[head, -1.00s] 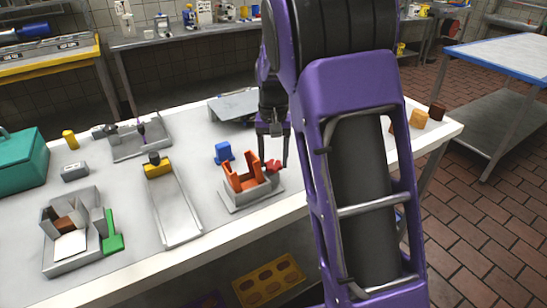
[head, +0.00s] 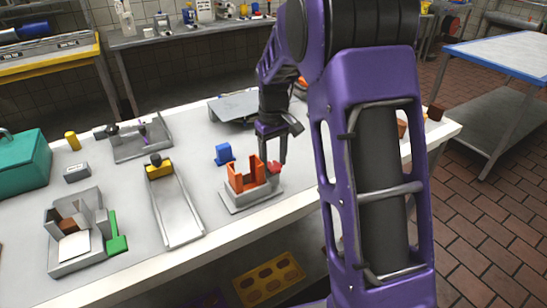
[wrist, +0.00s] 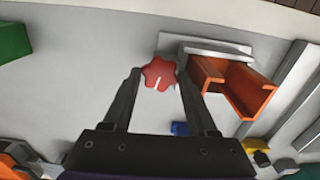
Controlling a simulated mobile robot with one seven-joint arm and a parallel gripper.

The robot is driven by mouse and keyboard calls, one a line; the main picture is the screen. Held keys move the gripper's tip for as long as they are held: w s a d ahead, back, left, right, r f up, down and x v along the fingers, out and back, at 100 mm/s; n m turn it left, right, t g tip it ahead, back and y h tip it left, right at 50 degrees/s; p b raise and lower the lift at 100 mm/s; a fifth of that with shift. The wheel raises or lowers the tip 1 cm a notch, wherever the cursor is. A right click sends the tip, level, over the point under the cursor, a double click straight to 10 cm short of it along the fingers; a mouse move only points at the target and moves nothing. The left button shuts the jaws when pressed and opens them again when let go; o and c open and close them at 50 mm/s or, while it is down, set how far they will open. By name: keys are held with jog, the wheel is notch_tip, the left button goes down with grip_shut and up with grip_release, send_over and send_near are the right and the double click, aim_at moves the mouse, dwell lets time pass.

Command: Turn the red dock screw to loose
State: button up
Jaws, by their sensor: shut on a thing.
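The red dock screw (wrist: 158,73) is a star-shaped knob with a pale line on its face. It sits at the side of the orange dock (wrist: 232,85), on the dock's grey base. In the head view the red screw (head: 274,167) shows at the right side of the orange dock (head: 245,177). My gripper (wrist: 157,80) has its two fingers on either side of the screw and is shut on it. In the head view my gripper (head: 272,160) reaches down to the screw, and its fingertips partly hide it.
A blue block (head: 224,153) stands behind the dock. A grey rail with a yellow slider (head: 159,170) lies to the left, beside a grey fixture with a green handle (head: 115,236). A teal box (head: 22,160) is at the far left. The table's front edge is close to the dock.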

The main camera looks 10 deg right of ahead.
aim_at(273, 165)
jog(key=shift+n, duration=0.5)
jog(key=o, duration=1.1)
jog(key=m+b, duration=0.1)
jog(key=m, duration=0.2)
jog(key=shift+a+f, duration=0.1)
jog(key=m+b, duration=0.1)
jog(key=m, duration=0.3)
notch_tip(273, 165, up, 18)
jog(key=m+p, duration=0.1)
jog(key=p, duration=0.2)
jog(key=shift+f, duration=0.2)
